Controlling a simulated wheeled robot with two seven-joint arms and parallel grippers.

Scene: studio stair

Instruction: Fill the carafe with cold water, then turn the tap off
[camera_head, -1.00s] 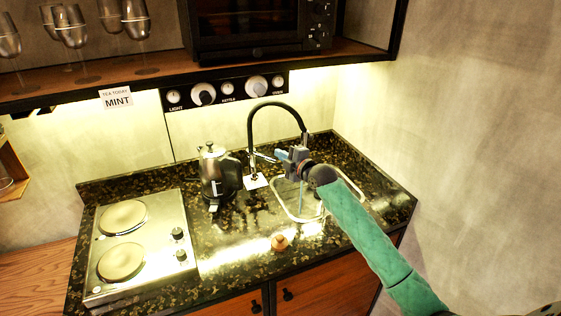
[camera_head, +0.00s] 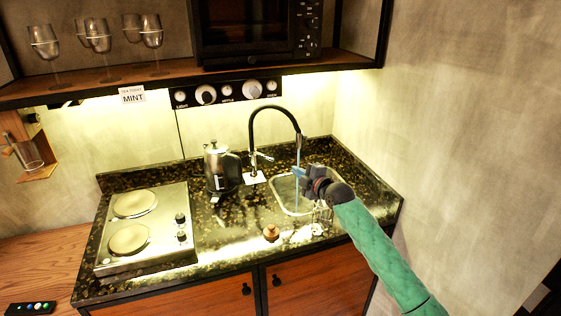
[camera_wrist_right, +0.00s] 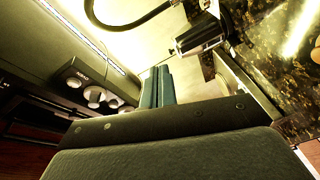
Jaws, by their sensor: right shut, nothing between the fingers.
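The tap (camera_head: 252,130) has a black arched neck and a small metal lever (camera_head: 262,157). A thin bluish stream of water (camera_head: 298,168) falls from its spout towards the sink (camera_head: 285,193). A clear glass object (camera_head: 321,214) shows faintly at the sink's front right, below my right arm; it may be the carafe, and its fill cannot be read. My right gripper (camera_head: 305,173) is shut and empty, close beside the stream and right of the lever. Its closed fingers (camera_wrist_right: 158,86) show in the right wrist view, near the black neck (camera_wrist_right: 130,18). My left gripper is not in view.
A steel kettle (camera_head: 220,168) stands left of the tap. A two-plate hob (camera_head: 150,230) lies farther left. A small brown knob-like piece (camera_head: 271,232) sits on the counter before the sink. A shelf with glasses (camera_head: 95,35) and an oven (camera_head: 250,28) hang above.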

